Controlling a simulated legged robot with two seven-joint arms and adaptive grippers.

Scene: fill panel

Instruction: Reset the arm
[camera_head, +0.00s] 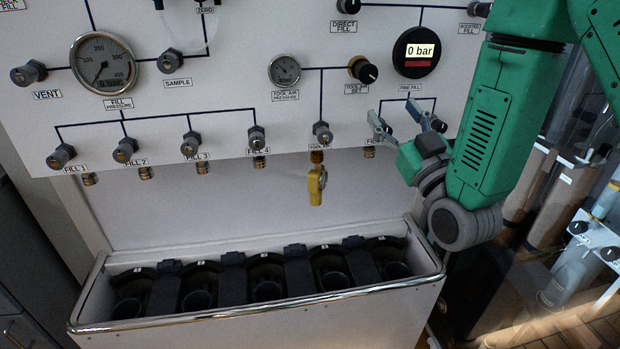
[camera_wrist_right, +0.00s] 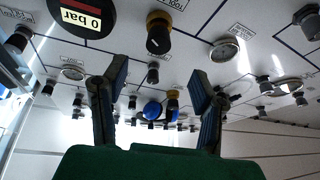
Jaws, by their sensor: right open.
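My right arm is green and grey and comes in from the right in the head view. Its gripper (camera_head: 408,118) is open and empty in front of the panel's lower right part, by the fine fill outlets. In the right wrist view the two blue-padded fingers (camera_wrist_right: 160,95) stand wide apart with nothing between them. The white fill panel (camera_head: 230,60) carries gauges, knobs and labelled valves. My left gripper is not in view.
A white trough with a metal rail (camera_head: 260,313) and several dark round holders stands below the panel. A yellow fitting (camera_head: 317,187) hangs from the panel left of my gripper. A digital gauge (camera_head: 415,52) reads 0 bar. Tanks and pipes stand at the right.

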